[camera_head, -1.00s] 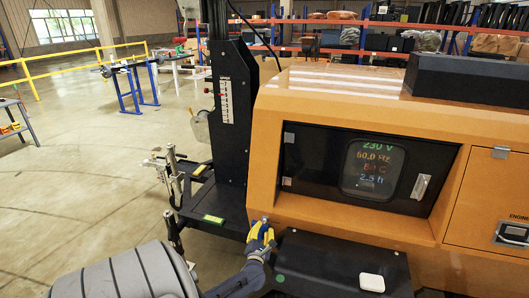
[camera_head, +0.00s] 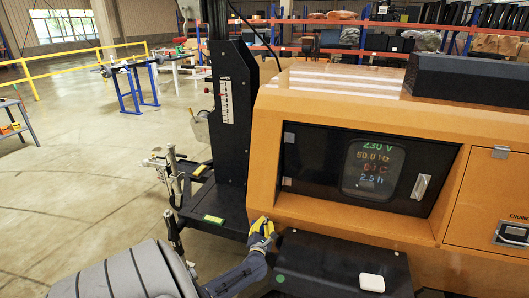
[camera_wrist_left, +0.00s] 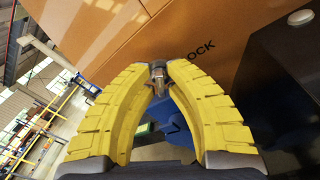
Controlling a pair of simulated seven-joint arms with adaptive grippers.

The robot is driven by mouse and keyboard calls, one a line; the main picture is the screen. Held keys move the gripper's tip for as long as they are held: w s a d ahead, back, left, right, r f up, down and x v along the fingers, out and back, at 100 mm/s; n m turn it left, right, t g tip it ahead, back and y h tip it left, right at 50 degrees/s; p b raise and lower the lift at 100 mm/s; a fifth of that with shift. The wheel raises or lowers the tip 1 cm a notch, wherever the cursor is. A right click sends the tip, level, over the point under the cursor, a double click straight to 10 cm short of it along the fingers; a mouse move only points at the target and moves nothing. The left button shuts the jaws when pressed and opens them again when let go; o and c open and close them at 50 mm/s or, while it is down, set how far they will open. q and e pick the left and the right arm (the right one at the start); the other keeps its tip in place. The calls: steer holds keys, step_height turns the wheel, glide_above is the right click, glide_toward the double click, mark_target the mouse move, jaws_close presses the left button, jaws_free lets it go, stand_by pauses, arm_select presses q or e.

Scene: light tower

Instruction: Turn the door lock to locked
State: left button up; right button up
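The door lock (camera_wrist_left: 158,75) is a small metal knob on the orange machine body (camera_head: 340,222). Black lettering ending in "OCK" is printed beside it in the left wrist view. My left gripper (camera_head: 262,224) is at the machine's lower left corner in the head view. In the left wrist view its yellow fingers (camera_wrist_left: 158,82) close in on both sides of the lock, with the knob between the tips. In the head view the fingers hide the lock. How far the lock is turned cannot be told. My right gripper is not in view.
A dark recessed panel with a lit display (camera_head: 373,170) is above right of the gripper. A black mast (camera_head: 233,125) stands left of the machine, with a metal hitch (camera_head: 172,170) beside it.

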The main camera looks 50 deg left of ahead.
arm_select(q)
jaws_close()
steer(key=shift+w+d+m+y, duration=0.1)
steer(key=shift+m+y, duration=0.3)
steer(key=shift+m, duration=0.7)
steer(key=o, duration=0.5)
jaws_free()
